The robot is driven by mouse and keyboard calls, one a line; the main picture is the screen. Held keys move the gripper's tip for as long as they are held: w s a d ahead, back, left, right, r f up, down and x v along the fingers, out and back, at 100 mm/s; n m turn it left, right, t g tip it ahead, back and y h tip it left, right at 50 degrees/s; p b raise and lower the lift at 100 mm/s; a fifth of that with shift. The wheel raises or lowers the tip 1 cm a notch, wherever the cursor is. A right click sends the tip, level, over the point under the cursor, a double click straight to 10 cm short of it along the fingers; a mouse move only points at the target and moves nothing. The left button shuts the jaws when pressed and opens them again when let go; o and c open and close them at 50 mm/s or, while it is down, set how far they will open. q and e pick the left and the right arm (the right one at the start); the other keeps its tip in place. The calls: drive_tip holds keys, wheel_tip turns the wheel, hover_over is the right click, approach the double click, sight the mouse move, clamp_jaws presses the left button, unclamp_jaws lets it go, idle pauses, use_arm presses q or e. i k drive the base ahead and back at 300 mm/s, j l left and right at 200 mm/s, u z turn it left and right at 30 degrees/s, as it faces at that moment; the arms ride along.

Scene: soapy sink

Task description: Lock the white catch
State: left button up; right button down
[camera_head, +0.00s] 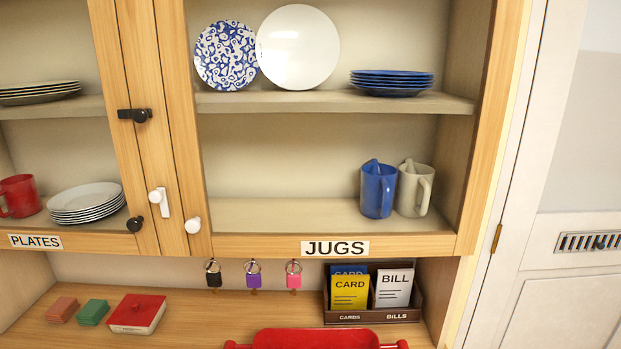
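The white catch (160,201) is on the wooden upright between the left and right cupboard sections. It has a small round knob and a flat bar that stands roughly upright, tilted slightly. A round white knob (193,225) sits just to its lower right, on the frame of the right cupboard door (181,130), which is apart from the bar. Neither of my grippers shows in the head view.
A black catch (135,115) lies level higher up, with a black knob (135,224) below. The right section holds plates, a blue jug (378,189) and a cream jug (414,188). Below are hanging keys, a card box (372,316) and a red tray (315,339).

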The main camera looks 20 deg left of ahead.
sight(159, 195)
drive_tip(key=u, duration=1.3)
